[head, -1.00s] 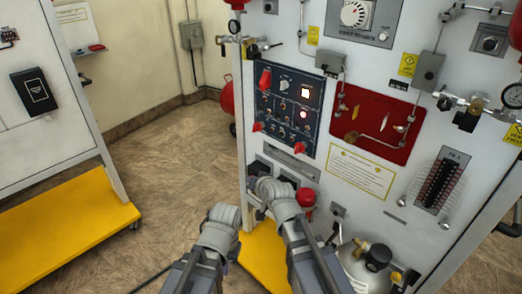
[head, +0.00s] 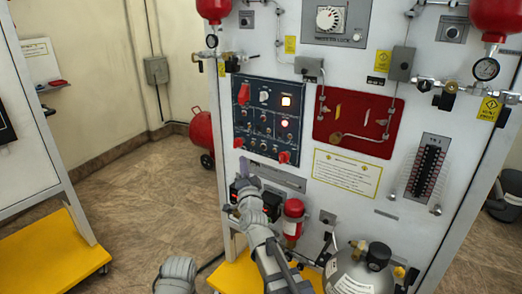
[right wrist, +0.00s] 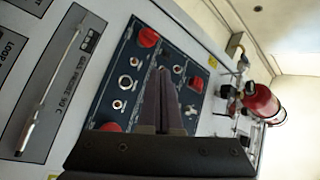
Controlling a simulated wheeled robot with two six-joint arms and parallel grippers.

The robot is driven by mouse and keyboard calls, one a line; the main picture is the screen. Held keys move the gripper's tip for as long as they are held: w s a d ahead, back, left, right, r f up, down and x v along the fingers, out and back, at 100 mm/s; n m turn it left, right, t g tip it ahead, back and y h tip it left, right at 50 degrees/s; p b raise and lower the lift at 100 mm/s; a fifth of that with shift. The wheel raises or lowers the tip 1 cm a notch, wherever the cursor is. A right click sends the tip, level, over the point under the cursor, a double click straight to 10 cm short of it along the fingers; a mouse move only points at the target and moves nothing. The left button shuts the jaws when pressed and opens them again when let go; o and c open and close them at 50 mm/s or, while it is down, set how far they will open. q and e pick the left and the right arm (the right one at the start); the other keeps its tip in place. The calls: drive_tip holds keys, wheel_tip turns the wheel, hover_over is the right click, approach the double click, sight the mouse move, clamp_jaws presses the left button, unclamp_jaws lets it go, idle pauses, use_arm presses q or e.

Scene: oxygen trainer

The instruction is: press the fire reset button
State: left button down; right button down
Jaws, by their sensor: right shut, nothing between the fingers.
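A dark blue control panel (head: 262,132) is set in the tall white trainer board. It carries switches, red guarded levers and two lit square and round lights; the labels are too small to read, so I cannot tell which control is the fire reset button. My right gripper (head: 243,170) is just below the panel's lower left edge in the head view. In the right wrist view its fingers (right wrist: 165,85) are closed together, empty, and overlap the panel (right wrist: 140,75), hiding part of it. Contact cannot be told. Only a grey part of my left arm shows at the bottom.
A red bottle (head: 292,222) and a grey cylinder (head: 362,272) stand low right of my right arm. A red recess (head: 330,105) with levers lies right of the panel. A yellow base (head: 235,275) runs below. Open floor lies to the left.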

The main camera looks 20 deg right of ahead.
drive_tip(key=shift+w+d, duration=0.9)
drive_tip(key=shift+d, duration=0.25)
drive_tip(key=shift+w+d, duration=0.9)
drive_tip(key=shift+d, duration=0.25)
drive_tip(key=shift+w+d, duration=0.9)
drive_tip(key=shift+d, duration=0.25)
drive_tip(key=shift+w+d, duration=0.1)
drive_tip(key=shift+w+d, duration=0.2)
drive_tip(key=shift+d, duration=0.05)
drive_tip(key=shift+w+d, duration=0.2)
drive_tip(key=shift+d, duration=0.1)
idle(0.4)
drive_tip(key=shift+a, duration=0.1)
drive_tip(key=shift+s+a, duration=0.5)
drive_tip(key=shift+a, duration=0.05)
drive_tip(key=shift+s+a, duration=0.8)
drive_tip(key=shift+a, duration=0.2)
drive_tip(key=shift+s+a, duration=0.75)
drive_tip(key=shift+a, duration=0.2)
